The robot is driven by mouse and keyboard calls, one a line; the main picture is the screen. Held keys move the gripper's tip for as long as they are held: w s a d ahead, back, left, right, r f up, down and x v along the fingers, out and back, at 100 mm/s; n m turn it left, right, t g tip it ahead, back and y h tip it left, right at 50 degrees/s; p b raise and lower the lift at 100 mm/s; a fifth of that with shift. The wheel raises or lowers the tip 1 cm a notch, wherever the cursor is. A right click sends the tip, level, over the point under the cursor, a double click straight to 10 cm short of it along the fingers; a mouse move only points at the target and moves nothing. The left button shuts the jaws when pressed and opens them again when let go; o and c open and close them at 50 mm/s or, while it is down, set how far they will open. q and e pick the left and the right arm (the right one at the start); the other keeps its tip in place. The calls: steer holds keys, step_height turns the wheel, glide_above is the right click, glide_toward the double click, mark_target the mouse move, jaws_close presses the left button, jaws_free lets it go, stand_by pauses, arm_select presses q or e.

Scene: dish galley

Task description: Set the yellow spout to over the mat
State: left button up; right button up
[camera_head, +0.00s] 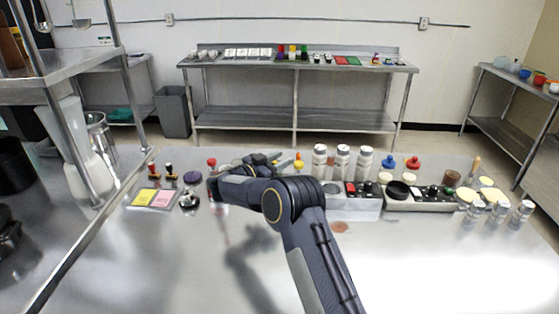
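My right arm reaches in from the bottom and bends left over the steel counter. Its gripper (262,160) is at the back of the counter, partly behind my own wrist, and whether its fingers are open or shut is unclear. A small yellow-orange upright piece (298,160) stands just right of the gripper; it may be the yellow spout, but its shape is too small to tell. I cannot identify the mat for certain; a flat brown round patch (340,227) lies on the counter right of my forearm. My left gripper is not in view.
A tray with yellow and pink cards (128,206) and a silver dome-shaped item (178,229) lie left. The front counter (430,265) is clear.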

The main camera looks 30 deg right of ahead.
steer(key=b+v, duration=0.1)
steer(key=v, duration=0.7)
steer(key=shift+d, duration=0.1)
step_height(320, 180, up, 12)
steer(key=w+d+n+t+y, duration=0.25)
steer(key=n+t+y, duration=0.2)
steer(key=t, duration=0.55)
steer(key=s+a+r+n+t+y, duration=0.3)
steer(key=s+a+r+n+y, duration=0.15)
steer(key=s+y, duration=0.55)
steer(key=s+a+f+n+g+y, duration=0.1)
steer(key=s+a+f+g+y, duration=0.1)
steer(key=s+f, duration=0.4)
steer(key=s+a+f+n+g+y, duration=0.2)
steer(key=s+f+g, duration=0.3)
steer(key=s, duration=1.2)
steer(key=s+a+f+n+g+y, duration=0.1)
steer(key=s+a+f+g+y, duration=0.2)
steer(key=s+f, duration=0.4)
steer(key=s+g, duration=0.1)
steer(key=s, duration=0.4)
steer(key=shift+a+f+n, duration=0.3)
